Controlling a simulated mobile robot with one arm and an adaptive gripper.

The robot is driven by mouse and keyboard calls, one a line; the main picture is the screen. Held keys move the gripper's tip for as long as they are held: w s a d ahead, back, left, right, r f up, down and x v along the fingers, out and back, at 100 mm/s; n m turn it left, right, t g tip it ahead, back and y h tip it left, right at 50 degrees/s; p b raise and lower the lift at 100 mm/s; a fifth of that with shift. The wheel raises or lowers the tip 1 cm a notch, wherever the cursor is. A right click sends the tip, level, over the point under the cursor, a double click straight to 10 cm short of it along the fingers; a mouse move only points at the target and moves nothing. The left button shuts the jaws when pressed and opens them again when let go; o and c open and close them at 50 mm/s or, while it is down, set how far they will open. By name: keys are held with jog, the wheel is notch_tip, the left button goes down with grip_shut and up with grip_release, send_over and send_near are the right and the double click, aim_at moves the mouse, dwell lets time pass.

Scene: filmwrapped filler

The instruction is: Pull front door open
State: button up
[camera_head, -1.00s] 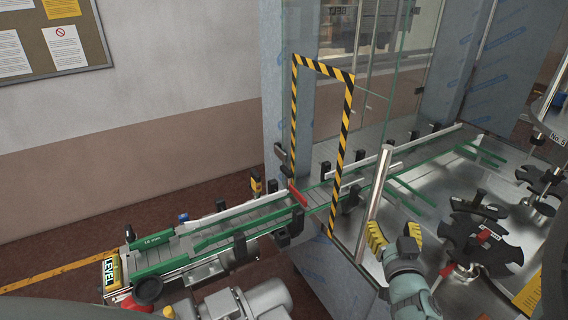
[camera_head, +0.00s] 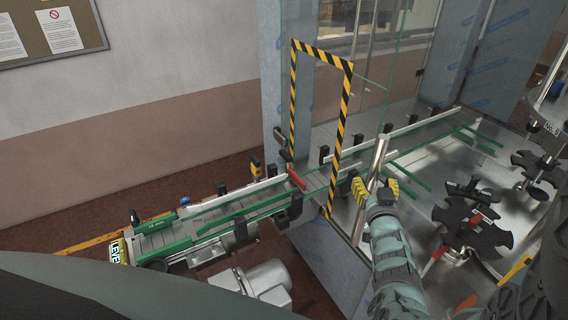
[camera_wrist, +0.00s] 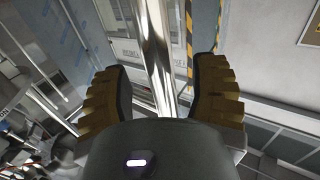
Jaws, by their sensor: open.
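The front door is a clear glass panel (camera_head: 392,75) at the machine's front, with a shiny vertical bar handle (camera_head: 377,165) near its lower part. My gripper (camera_head: 376,187) is at the handle, with its yellow ribbed fingers to either side of the bar. In the wrist view the chrome handle (camera_wrist: 157,55) runs between the two fingers of my gripper (camera_wrist: 160,95). Gaps show between the bar and both fingers, so the gripper is open around it and not clamped.
A conveyor (camera_head: 215,220) with green rails passes through a yellow-black striped opening (camera_head: 345,100) left of the handle. Black star wheels (camera_head: 470,217) stand on the steel deck at right. A motor (camera_head: 262,282) sits below the conveyor.

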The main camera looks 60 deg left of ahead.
jog(key=shift+x, duration=0.9)
grip_shut()
